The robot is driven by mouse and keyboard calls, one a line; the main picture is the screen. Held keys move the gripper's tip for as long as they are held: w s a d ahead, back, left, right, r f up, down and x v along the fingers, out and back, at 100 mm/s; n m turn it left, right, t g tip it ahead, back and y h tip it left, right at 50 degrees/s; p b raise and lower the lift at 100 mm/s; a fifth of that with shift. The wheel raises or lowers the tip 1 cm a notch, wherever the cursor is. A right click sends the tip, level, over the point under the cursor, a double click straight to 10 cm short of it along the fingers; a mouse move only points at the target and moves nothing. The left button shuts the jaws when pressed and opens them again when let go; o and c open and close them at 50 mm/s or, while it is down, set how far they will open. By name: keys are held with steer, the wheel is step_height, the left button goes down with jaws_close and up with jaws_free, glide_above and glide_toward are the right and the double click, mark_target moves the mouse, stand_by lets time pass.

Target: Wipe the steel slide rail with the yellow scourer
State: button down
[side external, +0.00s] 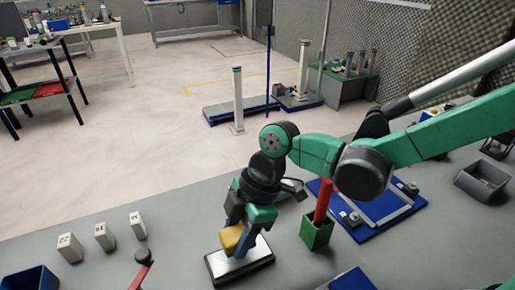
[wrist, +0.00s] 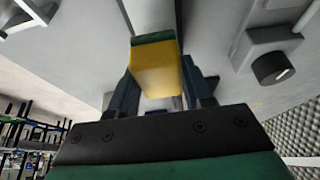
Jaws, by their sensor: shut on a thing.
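The yellow scourer (side external: 231,240) is between the fingers of my gripper (side external: 243,232), which is shut on it. In the wrist view the scourer (wrist: 156,68) shows as a yellow block with a green face at its far end. The steel slide rail (side external: 250,258) is a bright bar on a dark base on the grey bench. It lies directly below the gripper, and the scourer is at its left part. I cannot tell whether the scourer touches the rail. In the wrist view a pale strip behind the scourer appears to be the rail (wrist: 150,14).
A green box (side external: 317,233) with a red handle stands right of the rail, before a blue board (side external: 385,212). Numbered white blocks (side external: 104,237) and a blue bin (side external: 28,279) are at left. A red-handled item (side external: 143,270) is nearer. A grey bin (side external: 484,181) is far right.

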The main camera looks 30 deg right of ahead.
steer(key=shift+r, duration=2.5)
steer(key=shift+f, duration=0.25)
